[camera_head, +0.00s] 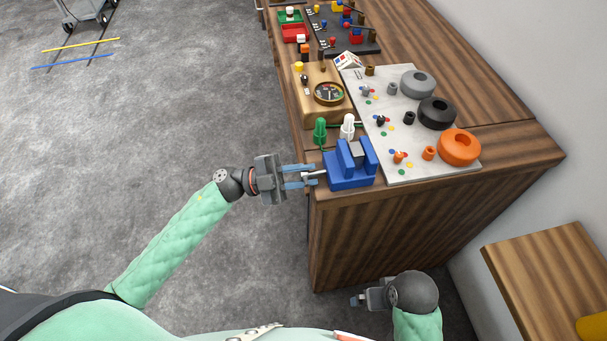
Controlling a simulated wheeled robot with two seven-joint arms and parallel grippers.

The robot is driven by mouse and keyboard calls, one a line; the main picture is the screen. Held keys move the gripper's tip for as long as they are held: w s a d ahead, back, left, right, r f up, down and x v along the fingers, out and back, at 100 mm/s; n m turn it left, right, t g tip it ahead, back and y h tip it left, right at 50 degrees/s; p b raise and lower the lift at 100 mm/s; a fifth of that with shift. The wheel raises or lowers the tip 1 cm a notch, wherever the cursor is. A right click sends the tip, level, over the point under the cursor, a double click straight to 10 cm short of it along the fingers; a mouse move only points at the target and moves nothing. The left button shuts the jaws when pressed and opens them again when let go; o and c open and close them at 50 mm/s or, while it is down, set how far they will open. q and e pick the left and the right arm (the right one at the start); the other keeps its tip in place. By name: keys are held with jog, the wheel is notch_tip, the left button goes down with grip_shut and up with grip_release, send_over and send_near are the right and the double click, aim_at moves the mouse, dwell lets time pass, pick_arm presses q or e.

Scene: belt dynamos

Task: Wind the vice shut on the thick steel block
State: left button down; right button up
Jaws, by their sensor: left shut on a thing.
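The blue vice (350,181) stands at the front left corner of the wooden bench. A grey steel block (357,150) sits between its upright jaws; I cannot tell whether both jaws touch it. The vice's handle (314,174) sticks out to the left, past the bench edge. My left gripper (312,176) reaches in from the left and is shut on the handle. The fingers hide part of it. My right gripper (358,299) hangs low in front of the bench, apart from everything; its finger gap is too small to make out.
A grey board (398,174) with orange, black and grey rings lies right of the vice. Green (320,132) and white (347,127) bottle-like items stand just behind it. A wooden box with a dial (312,104) is farther back. Open floor lies left.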

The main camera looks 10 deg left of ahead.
dwell(0.3)
pick_arm(q)
jog(key=c, duration=1.3)
grip_release()
jog(key=shift+o, duration=0.2)
jog(key=shift+f, duration=0.1)
jog(key=shift+s+f, duration=0.1)
jog(key=n+t+p, duration=0.1)
jog(key=n, duration=0.2)
jog(key=shift+d+n+t, duration=0.1)
jog(key=shift+n+t, duration=0.3)
jog(key=n+t, duration=0.1)
jog(key=n, duration=0.2)
jog(key=shift+t+p, duration=0.3)
jog(key=shift+p, duration=0.1)
jog(key=shift+r+n+t, duration=0.2)
jog(key=shift+n+t, duration=0.6)
jog(key=shift+n, duration=0.9)
